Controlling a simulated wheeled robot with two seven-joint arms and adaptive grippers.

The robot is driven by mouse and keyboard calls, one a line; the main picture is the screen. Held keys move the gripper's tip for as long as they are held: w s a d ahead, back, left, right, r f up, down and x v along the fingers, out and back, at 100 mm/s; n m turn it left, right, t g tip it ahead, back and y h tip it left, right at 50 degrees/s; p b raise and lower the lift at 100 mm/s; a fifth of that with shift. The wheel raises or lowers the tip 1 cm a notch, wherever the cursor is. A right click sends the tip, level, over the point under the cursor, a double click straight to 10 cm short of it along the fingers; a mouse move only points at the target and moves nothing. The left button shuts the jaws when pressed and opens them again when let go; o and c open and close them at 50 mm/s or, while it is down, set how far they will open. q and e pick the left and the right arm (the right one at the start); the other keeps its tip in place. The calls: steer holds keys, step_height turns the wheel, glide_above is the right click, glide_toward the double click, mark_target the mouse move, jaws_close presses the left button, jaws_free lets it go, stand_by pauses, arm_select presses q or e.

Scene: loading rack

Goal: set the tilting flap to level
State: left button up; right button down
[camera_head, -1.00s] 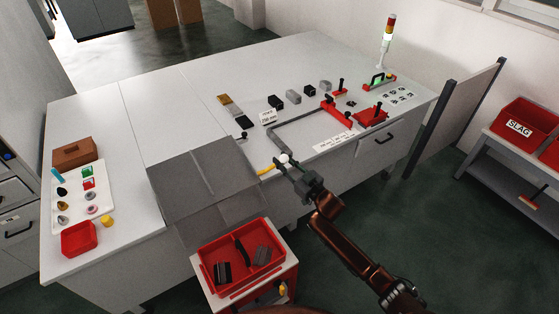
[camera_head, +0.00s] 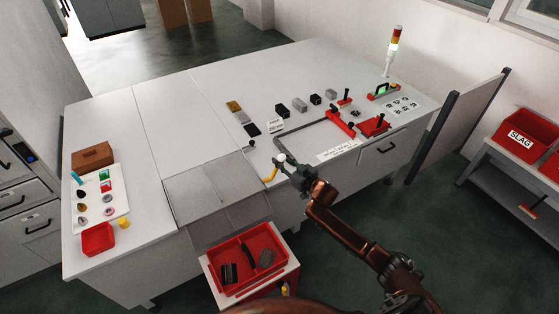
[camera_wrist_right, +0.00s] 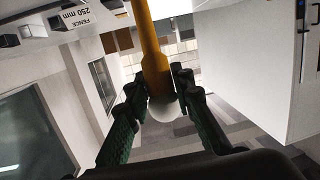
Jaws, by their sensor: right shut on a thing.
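The tilting flap (camera_head: 205,196) is a grey panel at the table's front edge, left of my right arm. It looks close to the table top's slope, but I cannot tell if it is exactly level. A yellow lever (camera_head: 271,175) with a white ball knob stands at its right side. My right gripper (camera_head: 283,162) is shut on the lever's knob end. In the right wrist view the yellow lever (camera_wrist_right: 150,50) runs down to the white knob (camera_wrist_right: 165,109) between my dark green fingers (camera_wrist_right: 160,100). My left gripper is not in view.
A red tray (camera_head: 243,262) with dark parts stands on a small stand below the flap. A white board (camera_head: 120,220) with small items lies on the left. A red and grey fence frame (camera_head: 330,122), several blocks and a signal lamp (camera_head: 393,50) are at the right. The table's middle is clear.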

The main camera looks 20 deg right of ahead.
steer(key=shift+w+r, duration=0.1)
steer(key=shift+r, duration=0.2)
steer(key=c, duration=2.1)
jaws_free()
steer(key=o, duration=0.4)
steer(key=shift+w+f, duration=0.2)
steer(key=shift+f, duration=0.05)
steer(key=shift+o, duration=0.2)
steer(key=shift+s, duration=0.2)
steer(key=shift+s, duration=0.1)
steer(key=v, duration=1.2)
steer(key=shift+d, duration=0.1)
